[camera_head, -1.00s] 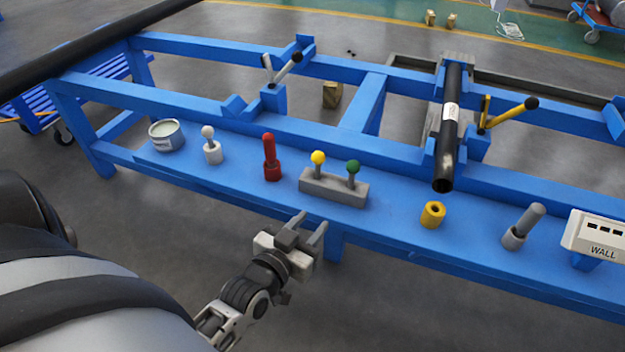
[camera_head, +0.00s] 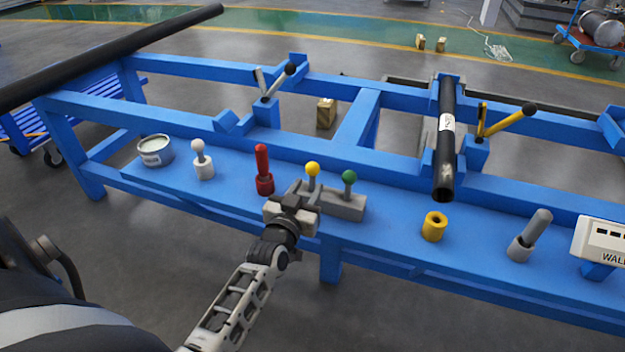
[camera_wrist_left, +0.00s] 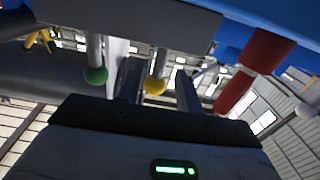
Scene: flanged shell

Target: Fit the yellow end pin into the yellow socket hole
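The yellow end pin (camera_head: 313,170) has a round yellow head on a grey stem and stands upright in a grey block (camera_head: 345,207), beside a green-headed pin (camera_head: 349,178). The yellow socket (camera_head: 434,228) is a short yellow cylinder with a dark hole on top, farther right on the shelf; the hole looks empty. My left gripper (camera_head: 306,191) is open at the block's near left end, close to the yellow pin. In the left wrist view the yellow head (camera_wrist_left: 155,86) shows between the two fingers, with no visible grip. My right gripper is not in view.
A red pin (camera_head: 263,170), a white-headed pin (camera_head: 202,160) and a tin (camera_head: 155,150) stand left on the blue shelf (camera_head: 390,240). A grey pin (camera_head: 530,235) and a white box (camera_head: 602,240) are at right. A black pipe (camera_head: 446,140) overhangs near the socket.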

